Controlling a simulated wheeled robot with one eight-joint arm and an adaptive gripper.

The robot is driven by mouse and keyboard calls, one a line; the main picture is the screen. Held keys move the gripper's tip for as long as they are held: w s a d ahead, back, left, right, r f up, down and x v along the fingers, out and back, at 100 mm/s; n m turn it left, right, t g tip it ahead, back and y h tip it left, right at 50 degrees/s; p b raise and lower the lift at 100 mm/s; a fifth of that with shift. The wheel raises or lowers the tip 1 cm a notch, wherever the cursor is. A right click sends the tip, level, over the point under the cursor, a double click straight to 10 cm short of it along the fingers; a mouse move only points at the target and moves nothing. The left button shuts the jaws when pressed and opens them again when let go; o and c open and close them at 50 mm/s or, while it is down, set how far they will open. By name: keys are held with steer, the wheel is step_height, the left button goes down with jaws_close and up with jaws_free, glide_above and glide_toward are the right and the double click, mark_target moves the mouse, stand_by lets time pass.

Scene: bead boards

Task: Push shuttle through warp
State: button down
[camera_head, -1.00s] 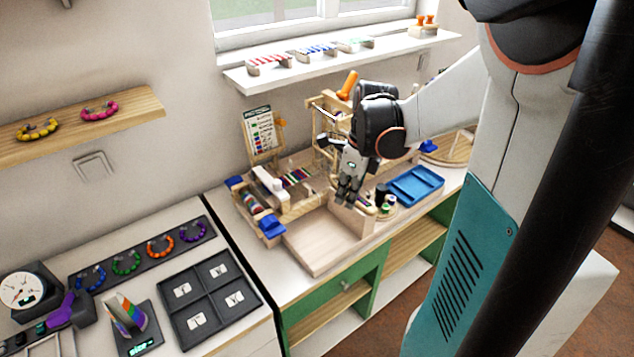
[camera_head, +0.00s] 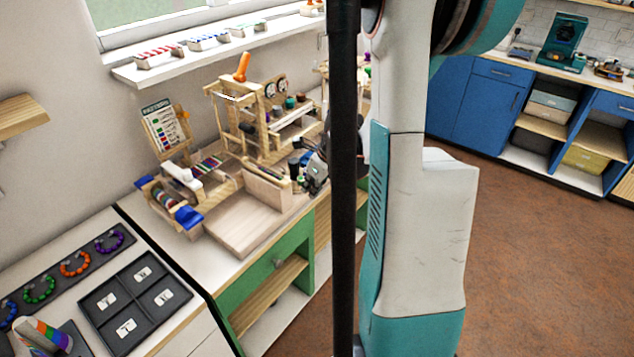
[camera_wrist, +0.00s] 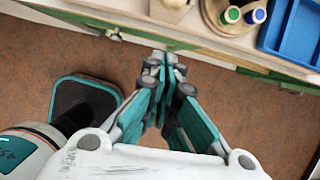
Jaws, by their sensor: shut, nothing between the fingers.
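The small wooden loom (camera_head: 163,200) stands at the left of the bench, with blue parts at its side. Its striped multicoloured warp (camera_head: 207,165) shows behind a white bar. A slim brown piece (camera_head: 271,174) lies at the top of a light wooden box right of the loom; I cannot tell whether it is the shuttle. In the wrist view my gripper (camera_wrist: 163,66) is shut and empty, over the floor just in front of the bench edge.
Green and blue spools (camera_wrist: 245,15) and a blue tray (camera_wrist: 292,28) sit near the bench edge. A taller wooden frame (camera_head: 235,125) with an orange handle stands behind.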

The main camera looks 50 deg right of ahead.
steer(key=shift+w+a+f+b, duration=0.15)
steer(key=shift+w+b, duration=0.05)
steer(key=shift+w, duration=0.9)
steer(key=shift+w+a+f+b, duration=0.1)
steer(key=shift+w+f+b, duration=0.05)
steer(key=shift+w, duration=0.9)
